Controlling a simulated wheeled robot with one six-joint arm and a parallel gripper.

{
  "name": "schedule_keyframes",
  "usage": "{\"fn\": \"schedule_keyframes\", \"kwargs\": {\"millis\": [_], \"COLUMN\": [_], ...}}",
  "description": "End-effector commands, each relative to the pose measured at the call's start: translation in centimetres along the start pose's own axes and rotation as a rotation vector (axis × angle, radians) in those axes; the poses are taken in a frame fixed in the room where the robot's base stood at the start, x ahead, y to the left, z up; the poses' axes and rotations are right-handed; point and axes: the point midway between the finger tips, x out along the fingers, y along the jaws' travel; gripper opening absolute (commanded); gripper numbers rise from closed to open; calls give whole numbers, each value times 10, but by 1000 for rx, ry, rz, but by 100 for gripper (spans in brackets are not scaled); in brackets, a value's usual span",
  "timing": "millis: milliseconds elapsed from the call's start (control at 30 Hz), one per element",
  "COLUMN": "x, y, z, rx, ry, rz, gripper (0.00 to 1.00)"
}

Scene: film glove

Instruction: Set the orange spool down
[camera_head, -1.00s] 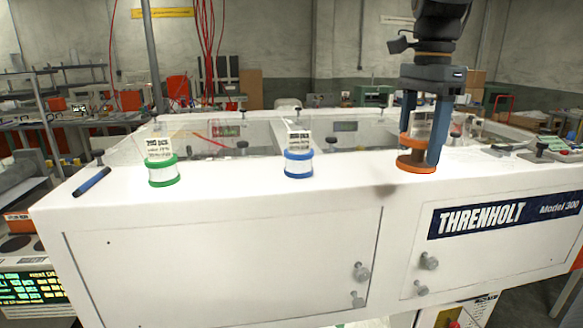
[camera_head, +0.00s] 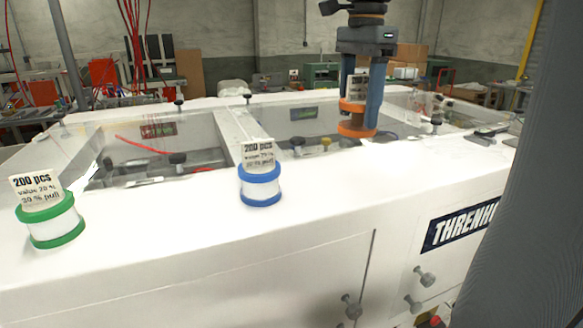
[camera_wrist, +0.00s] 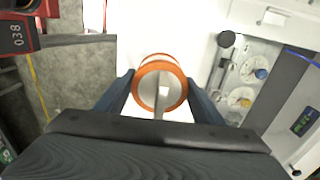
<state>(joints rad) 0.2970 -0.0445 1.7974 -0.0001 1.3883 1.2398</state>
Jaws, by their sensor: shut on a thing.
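The orange spool (camera_head: 356,129) has orange flanges, a pale middle and a printed label above it. My gripper (camera_head: 361,112) is shut on it, with one blue-grey finger on each side. The spool stands upright at the white machine top (camera_head: 330,190), toward its glazed part. I cannot tell whether its base touches anything. In the wrist view the orange spool (camera_wrist: 160,62) shows end-on between the fingers, with white surface beyond it. A blue spool (camera_head: 260,198) and a green spool (camera_head: 56,240), both labelled, stand on the machine top to the left.
The glazed top (camera_head: 300,125) has fittings inside and small dark knobs along its edges. A dark clamp-like part (camera_head: 486,135) lies to the right.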

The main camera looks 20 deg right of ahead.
Motion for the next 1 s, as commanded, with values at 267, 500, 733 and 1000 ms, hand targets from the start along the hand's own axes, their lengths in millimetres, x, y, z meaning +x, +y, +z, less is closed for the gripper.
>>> {"fn": "schedule_keyframes", "kwargs": {"millis": [267, 500, 733, 1000], "x": [38, 65, 94, 100], "y": [1, 0, 1, 0], "z": [1, 0, 0, 0], "rx": [-2, 0, 0, 0], "ry": [-1, -1, -1, 0], "rz": [4, 3, 4, 0], "gripper": [32, 32, 32, 32]}}
